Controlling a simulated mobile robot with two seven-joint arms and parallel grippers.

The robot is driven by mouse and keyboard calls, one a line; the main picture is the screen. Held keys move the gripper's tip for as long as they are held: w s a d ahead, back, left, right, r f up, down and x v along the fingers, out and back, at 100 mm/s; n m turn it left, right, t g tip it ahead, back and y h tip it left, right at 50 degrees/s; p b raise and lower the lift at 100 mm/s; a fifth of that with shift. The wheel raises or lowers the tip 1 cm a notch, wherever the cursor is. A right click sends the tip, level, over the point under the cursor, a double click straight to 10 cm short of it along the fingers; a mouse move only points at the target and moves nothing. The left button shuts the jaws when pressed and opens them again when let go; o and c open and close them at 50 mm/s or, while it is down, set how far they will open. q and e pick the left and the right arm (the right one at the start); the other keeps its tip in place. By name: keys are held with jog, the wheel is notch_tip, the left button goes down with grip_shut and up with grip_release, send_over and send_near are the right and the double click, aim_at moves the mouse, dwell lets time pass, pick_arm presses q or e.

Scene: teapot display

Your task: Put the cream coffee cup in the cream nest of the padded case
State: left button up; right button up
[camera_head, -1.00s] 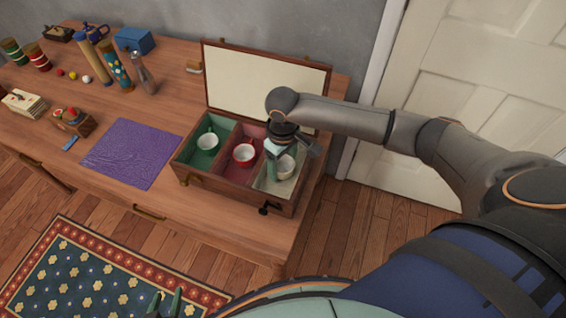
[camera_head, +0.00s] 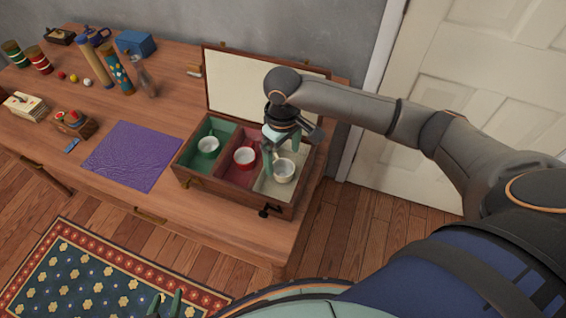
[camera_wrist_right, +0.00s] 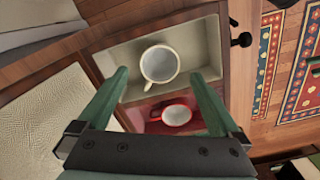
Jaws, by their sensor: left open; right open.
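The cream coffee cup (camera_head: 284,171) sits in the cream nest (camera_head: 268,184), the right compartment of the padded case (camera_head: 232,193). In the right wrist view the cup (camera_wrist_right: 160,64) appears upright inside the cream nest (camera_wrist_right: 205,45), its handle toward the lower left. My right gripper (camera_head: 275,160) is open and empty above the case, apart from the cup. In the right wrist view its fingers (camera_wrist_right: 160,88) are spread wide. My left gripper (camera_head: 165,303) shows only in part at the bottom edge of the head view.
A green cup (camera_head: 208,146) and a red cup (camera_head: 245,157) sit in the other compartments. The case lid (camera_head: 250,85) stands open behind. A purple cloth (camera_head: 130,155) lies left of the case. Bottles, a blue box (camera_head: 135,42) and small items stand farther left.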

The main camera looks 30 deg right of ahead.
notch_tip(320, 180, up, 6)
jog(key=shift+r, duration=0.25)
dwell(1.2)
